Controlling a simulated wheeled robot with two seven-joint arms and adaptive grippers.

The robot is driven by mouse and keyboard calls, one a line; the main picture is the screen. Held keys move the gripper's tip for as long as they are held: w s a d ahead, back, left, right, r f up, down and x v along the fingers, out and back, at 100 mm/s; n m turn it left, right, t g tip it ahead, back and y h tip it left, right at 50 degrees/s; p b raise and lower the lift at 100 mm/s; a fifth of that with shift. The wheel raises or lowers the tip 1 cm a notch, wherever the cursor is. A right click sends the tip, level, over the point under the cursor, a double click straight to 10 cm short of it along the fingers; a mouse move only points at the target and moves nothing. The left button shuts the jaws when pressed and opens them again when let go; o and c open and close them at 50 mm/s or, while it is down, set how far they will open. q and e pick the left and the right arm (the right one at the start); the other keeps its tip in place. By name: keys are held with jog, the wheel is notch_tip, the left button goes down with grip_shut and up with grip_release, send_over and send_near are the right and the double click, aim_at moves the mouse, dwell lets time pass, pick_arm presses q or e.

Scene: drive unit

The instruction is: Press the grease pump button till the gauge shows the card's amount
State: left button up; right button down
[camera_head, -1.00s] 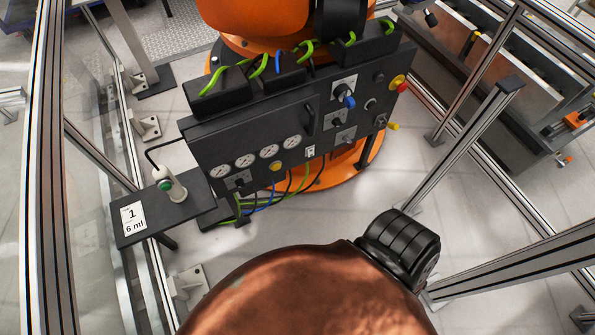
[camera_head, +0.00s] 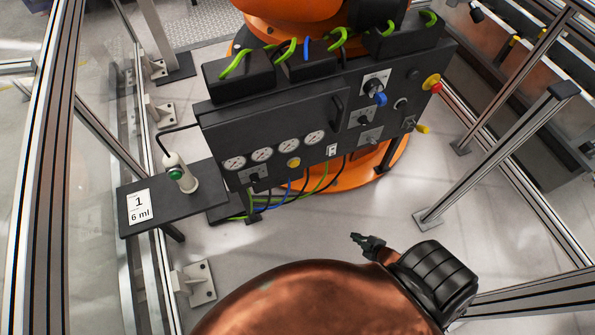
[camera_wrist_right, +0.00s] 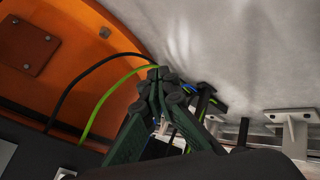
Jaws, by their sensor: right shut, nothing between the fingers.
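The grease pump (camera_head: 184,181), a small pale cylinder with a green button (camera_head: 176,173) facing me, stands on a dark shelf at the left in the head view. The card (camera_head: 139,208) reading "1" and "6 ml" lies on the same shelf, left of the pump. A row of several round gauges (camera_head: 262,155) is on the black panel; their needles are too small to read. My right gripper (camera_head: 358,239) is shut and empty, low in front of the panel and well right of the pump. Its fingers also show in the wrist view (camera_wrist_right: 165,85). My left gripper is out of view.
The black panel (camera_head: 290,120) carries a yellow button (camera_head: 293,162), knobs and a red stop button (camera_head: 434,84). Green and blue cables (camera_head: 288,193) hang below it. Metal posts (camera_head: 490,155) stand at the right, and clear guarding is at the left. Floor before the panel is free.

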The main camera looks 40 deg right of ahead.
aim_at(293, 166)
jog(key=w+d+r+n+t+y+b, duration=0.25)
jog(key=w+r+n+t+b, duration=0.4)
jog(key=w, duration=0.65)
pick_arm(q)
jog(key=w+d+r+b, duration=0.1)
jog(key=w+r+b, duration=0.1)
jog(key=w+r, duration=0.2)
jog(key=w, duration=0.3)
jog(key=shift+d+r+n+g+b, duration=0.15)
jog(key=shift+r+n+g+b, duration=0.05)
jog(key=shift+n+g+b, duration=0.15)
pick_arm(e)
jog(key=w+a+r+n+y, duration=0.3)
jog(key=r+n, duration=0.2)
jog(key=r, duration=0.3)
jog(key=w+a+r+n+y, duration=0.3)
jog(key=w+r+n+y, duration=0.1)
jog(key=r, duration=0.5)
jog(key=shift+r+n, duration=0.25)
jog(key=shift+n, duration=0.1)
jog(key=shift+w+y, duration=0.15)
jog(key=shift+y, duration=0.1)
